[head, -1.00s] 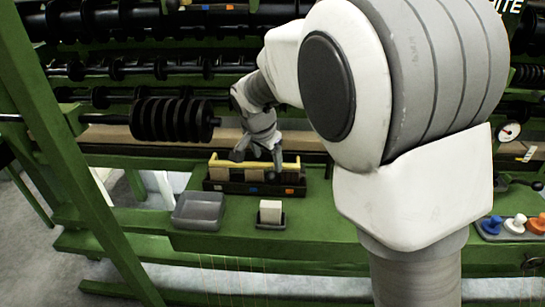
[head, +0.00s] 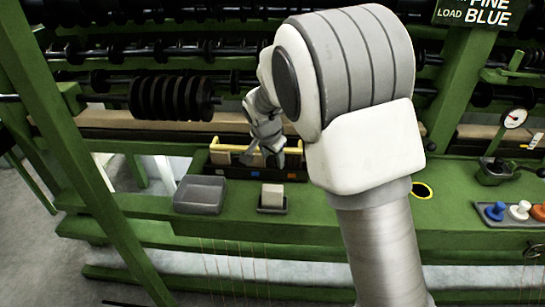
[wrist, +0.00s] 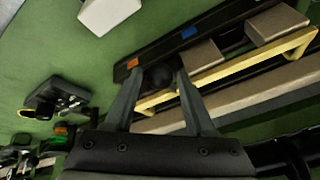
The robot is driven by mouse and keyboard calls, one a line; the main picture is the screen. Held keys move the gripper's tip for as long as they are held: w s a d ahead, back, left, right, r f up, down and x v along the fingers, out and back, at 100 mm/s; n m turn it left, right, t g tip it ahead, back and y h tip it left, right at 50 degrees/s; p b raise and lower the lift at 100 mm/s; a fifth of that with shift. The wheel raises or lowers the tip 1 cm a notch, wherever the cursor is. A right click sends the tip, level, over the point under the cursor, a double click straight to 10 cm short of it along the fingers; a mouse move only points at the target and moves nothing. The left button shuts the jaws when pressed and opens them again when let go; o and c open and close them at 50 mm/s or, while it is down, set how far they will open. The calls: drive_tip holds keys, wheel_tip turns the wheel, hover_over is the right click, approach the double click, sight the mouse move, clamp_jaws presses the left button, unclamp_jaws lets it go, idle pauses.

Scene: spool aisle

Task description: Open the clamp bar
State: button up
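The yellow clamp bar (head: 226,148) spans the top of a dark rack (head: 236,172) on the green bench. In the wrist view the bar (wrist: 222,75) runs diagonally from behind my fingers to the upper right. My gripper (head: 264,158) is over the right part of the rack in the head view. In the wrist view my gripper (wrist: 159,75) has its two fingers spread apart. A round black knob (wrist: 160,78) shows between the fingertips; I cannot tell whether they touch it.
A grey bin (head: 200,195) and a pale block (head: 272,192) in a small tray stand in front of the rack. A black spool roll (head: 172,97) is above left. Coloured knobs (head: 518,211) and a gauge (head: 515,118) are at right.

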clamp_jaws()
idle(1.1)
